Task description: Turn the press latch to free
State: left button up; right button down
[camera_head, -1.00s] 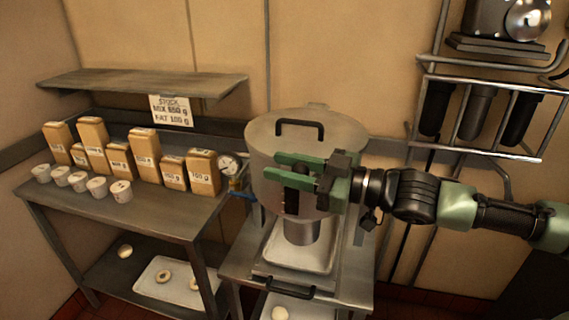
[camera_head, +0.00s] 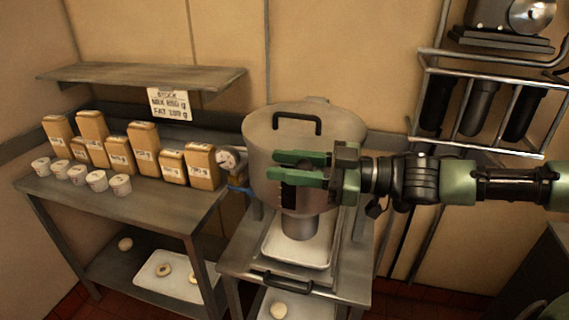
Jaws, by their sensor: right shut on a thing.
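The press is a large grey lidded pot (camera_head: 347,132) with a black lid handle (camera_head: 297,122). It stands on a small metal stand right of the shelf table. My right gripper (camera_head: 274,166) reaches in from the right, in front of the pot's front wall. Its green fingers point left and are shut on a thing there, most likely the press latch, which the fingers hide. A dark block (camera_head: 288,197) shows just below the lower finger; I cannot tell whether it is part of the latch. My left gripper is out of view.
A white tray (camera_head: 272,250) lies under the pot's grey spout. A round gauge (camera_head: 228,160) and a blue lever (camera_head: 241,190) sit at the pot's left. Paper bags and white cups stand on the left table (camera_head: 150,210). A wall rack (camera_head: 480,140) hangs at the upper right.

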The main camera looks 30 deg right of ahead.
jog(key=shift+s+d+n+g+y, duration=0.2)
jog(key=shift+s+n+g+y, duration=0.25)
jog(key=shift+n+g, duration=0.2)
jog(key=c, duration=1.1)
grip_release()
jog(key=shift+w, duration=0.1)
jog(key=shift+o, duration=0.2)
jog(key=shift+d, duration=0.1)
jog(key=shift+p+v, duration=0.35)
jog(key=shift+v, duration=0.6)
jog(key=b+v, duration=0.1)
jog(key=v, duration=0.4)
jog(key=shift+s+d, duration=0.25)
